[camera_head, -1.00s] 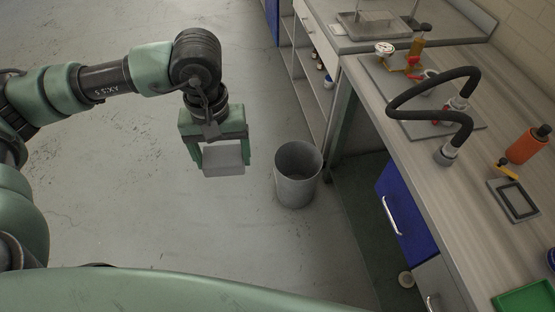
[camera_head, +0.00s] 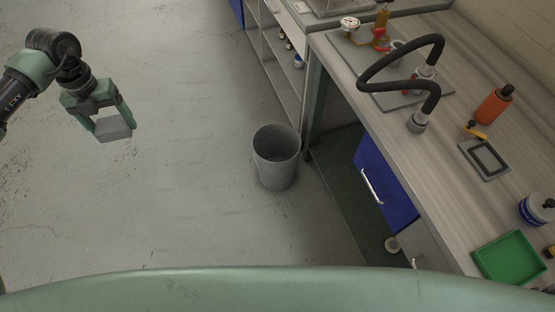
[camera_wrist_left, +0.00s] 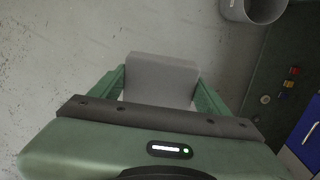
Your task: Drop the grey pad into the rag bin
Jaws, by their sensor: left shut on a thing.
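The grey pad (camera_head: 113,128) is a light grey block between the fingers of my left gripper (camera_head: 109,124), which is shut on it. The pad hangs above bare floor at the left of the head view. In the left wrist view the pad (camera_wrist_left: 160,78) sits between the two green fingers (camera_wrist_left: 159,90). The rag bin (camera_head: 277,172), a grey round open-topped bin, stands on the floor to the right of the gripper, well apart from it. The bin (camera_wrist_left: 238,8) also shows at the top right of the left wrist view, partly cut off. My right gripper is not in view.
A workbench (camera_head: 385,130) with a black hose (camera_head: 400,75), an orange bottle (camera_head: 493,104) and a green tray (camera_head: 508,257) runs along the right. A blue drawer cabinet (camera_head: 384,184) is under it, and open shelves (camera_head: 275,60) stand behind the bin. The floor between gripper and bin is clear.

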